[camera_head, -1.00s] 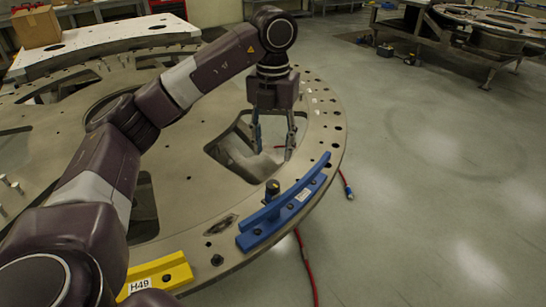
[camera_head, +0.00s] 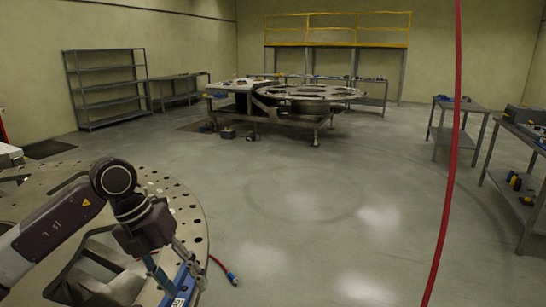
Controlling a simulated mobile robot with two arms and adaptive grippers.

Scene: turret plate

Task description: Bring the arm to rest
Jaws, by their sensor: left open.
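My left arm comes in from the lower left, over the near turret plate (camera_head: 188,203), a large round metal plate with holes along its rim. My left gripper (camera_head: 184,279) points down near the plate's right edge, with its two fingers apart and nothing seen between them. A blue fixture (camera_head: 182,291) on the plate shows just behind and below the fingers, partly hidden by them. I cannot tell whether the fingers touch it. My right gripper is not in view.
A red hose (camera_head: 452,150) hangs at the right. A red cable with a blue end (camera_head: 232,278) lies beside the plate. A second plate on a stand (camera_head: 315,92), shelves (camera_head: 105,88) and workbenches (camera_head: 458,105) stand farther off. The middle floor is clear.

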